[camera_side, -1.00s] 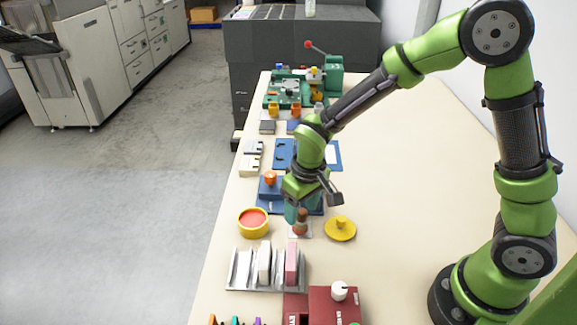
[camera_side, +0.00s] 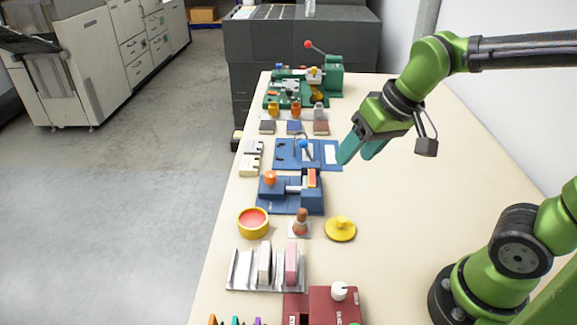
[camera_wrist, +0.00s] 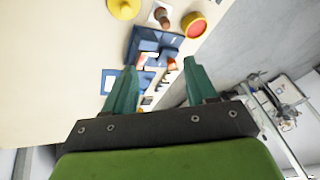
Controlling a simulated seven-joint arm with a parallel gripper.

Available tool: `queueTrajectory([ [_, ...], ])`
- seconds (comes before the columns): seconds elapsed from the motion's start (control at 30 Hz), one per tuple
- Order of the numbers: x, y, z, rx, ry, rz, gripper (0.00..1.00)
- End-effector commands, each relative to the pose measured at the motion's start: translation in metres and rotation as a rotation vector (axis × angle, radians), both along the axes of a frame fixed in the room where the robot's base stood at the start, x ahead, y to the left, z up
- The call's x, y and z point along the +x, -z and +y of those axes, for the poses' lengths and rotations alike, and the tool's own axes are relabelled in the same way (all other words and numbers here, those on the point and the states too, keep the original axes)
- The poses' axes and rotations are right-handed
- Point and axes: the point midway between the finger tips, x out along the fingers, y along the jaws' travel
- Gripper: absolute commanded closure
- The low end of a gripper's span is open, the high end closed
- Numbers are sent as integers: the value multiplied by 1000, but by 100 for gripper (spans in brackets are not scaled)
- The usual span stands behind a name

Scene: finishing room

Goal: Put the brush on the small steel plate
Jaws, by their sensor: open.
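The brush (camera_side: 301,220), a brown wooden piece with a rounded top, stands upright on the small steel plate (camera_side: 291,232). Most of the plate is covered by the brush. In the wrist view the brush (camera_wrist: 163,17) and the edge of the plate (camera_wrist: 152,18) show at the top. My gripper (camera_side: 356,156) is open and empty, with teal fingers. It is raised above the table, behind and to the right of the brush, well apart from it. Its two spread fingers also show in the wrist view (camera_wrist: 159,66).
A yellow bowl with a red inside (camera_side: 253,223) is left of the plate, a yellow knobbed disc (camera_side: 340,230) right. A blue fixture (camera_side: 285,197) stands behind, a metal rack (camera_side: 240,270) in front.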

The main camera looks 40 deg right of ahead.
Motion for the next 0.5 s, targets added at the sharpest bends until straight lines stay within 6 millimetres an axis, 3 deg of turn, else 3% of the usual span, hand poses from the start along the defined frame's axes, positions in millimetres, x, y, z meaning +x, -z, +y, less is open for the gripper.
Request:
queueTrajectory([
  [0.1, -27, -12, -9, 54, 59, -97, 43],
  [0.2, -40, -16, -13, 83, 90, -149, 43],
  [0.5, -49, -17, -14, 106, 111, -185, 43],
])
